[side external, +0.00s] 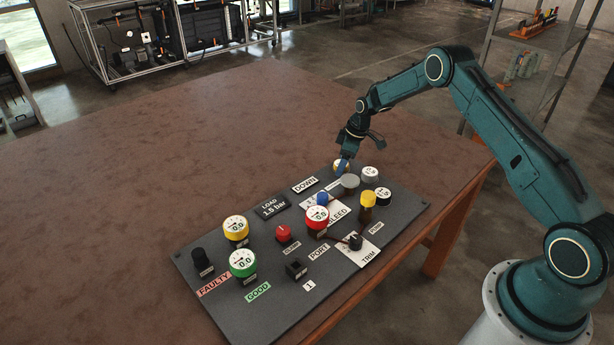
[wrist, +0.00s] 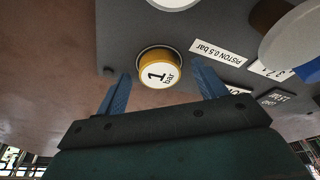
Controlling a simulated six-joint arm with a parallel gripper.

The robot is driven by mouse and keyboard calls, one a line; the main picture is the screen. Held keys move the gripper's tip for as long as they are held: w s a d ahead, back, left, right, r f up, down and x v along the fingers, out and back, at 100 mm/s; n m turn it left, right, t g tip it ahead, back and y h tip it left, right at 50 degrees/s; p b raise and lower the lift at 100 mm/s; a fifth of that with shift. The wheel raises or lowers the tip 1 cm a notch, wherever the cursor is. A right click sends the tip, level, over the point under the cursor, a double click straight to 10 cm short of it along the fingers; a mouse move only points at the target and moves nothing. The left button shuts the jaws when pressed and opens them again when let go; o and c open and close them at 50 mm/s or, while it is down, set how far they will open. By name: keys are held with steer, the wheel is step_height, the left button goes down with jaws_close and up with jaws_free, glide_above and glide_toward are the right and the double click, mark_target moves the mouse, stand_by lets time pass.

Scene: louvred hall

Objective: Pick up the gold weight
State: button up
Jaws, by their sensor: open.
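The gold weight (wrist: 158,72) is a short round disc with a white top marked "1 bar". It sits at the far edge of the grey panel (wrist: 128,28). In the wrist view it lies just beyond my gripper (wrist: 162,76), between the lines of the two blue fingers. The fingers are apart with nothing held. In the side external view my gripper (side external: 342,162) is low over the panel's far end, and its fingers partly hide the gold weight. I cannot tell whether a finger touches it.
Near the weight stand a grey-topped cylinder (side external: 349,182), a white-topped one (side external: 370,173), a yellow knob (side external: 368,198) and a blue knob (side external: 322,198). Red, yellow and green gauges stand further left. The brown table (side external: 150,150) is clear beyond the panel.

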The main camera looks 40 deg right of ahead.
steer(key=c, duration=1.3)
steer(key=shift+r, duration=0.15)
step_height(320, 180, up, 20)
steer(key=shift+f, duration=0.1)
stand_by(0.4)
